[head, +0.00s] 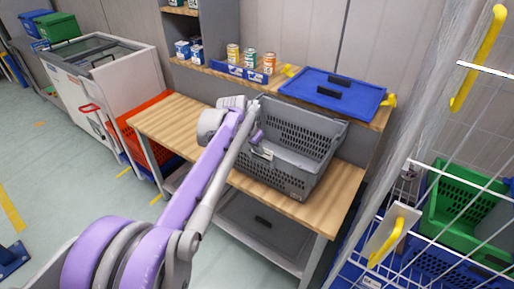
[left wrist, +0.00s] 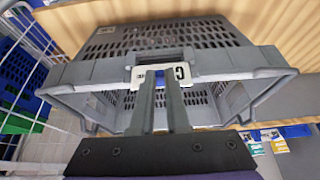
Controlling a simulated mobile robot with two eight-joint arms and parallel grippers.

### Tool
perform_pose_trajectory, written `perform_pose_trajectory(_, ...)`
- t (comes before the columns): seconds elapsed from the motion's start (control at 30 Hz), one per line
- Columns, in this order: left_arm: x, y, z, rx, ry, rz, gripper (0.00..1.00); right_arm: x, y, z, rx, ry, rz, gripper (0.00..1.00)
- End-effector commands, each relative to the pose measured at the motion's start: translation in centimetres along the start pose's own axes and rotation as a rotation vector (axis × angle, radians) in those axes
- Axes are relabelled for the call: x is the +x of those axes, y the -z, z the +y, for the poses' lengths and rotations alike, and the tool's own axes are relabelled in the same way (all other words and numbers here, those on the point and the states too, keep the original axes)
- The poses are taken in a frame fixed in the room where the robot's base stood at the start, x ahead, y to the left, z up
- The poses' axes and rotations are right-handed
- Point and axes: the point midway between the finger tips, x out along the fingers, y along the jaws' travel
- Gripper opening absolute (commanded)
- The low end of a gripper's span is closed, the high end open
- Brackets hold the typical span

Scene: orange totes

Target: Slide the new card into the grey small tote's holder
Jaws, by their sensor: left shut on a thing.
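The grey small tote (head: 300,135) stands open and upright on the wooden bench. My left gripper (head: 260,148) is at the tote's near wall, and its arm crosses in front of the tote's left side. It is shut on a white card (left wrist: 182,72) with dark marks, which also shows as a small pale patch in the head view (head: 266,155). In the left wrist view, the fingers (left wrist: 160,78) reach up to the card at the tote's rim (left wrist: 100,72). The holder is hidden behind card and fingers; I cannot tell whether the card is inside it. My right gripper is out of view.
The wooden bench (head: 335,203) has bare room right of the tote. A blue lid (head: 333,88) and several cans (head: 250,58) stand on the ledge behind. A wire cage with a green crate (head: 455,200) is close on the right. An orange tote (head: 150,112) is at the left.

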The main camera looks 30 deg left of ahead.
Motion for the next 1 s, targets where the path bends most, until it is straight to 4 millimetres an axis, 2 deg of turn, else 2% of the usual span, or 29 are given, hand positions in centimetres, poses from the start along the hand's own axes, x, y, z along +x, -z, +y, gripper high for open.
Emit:
perform_pose_trajectory(0.7,1.7,-0.8,0.0,0.0,0.0,0.0,0.0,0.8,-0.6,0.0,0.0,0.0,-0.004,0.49)
perform_pose_trajectory(1.0,1.8,-0.9,0.0,0.0,0.0,0.0,0.0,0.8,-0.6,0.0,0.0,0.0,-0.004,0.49)
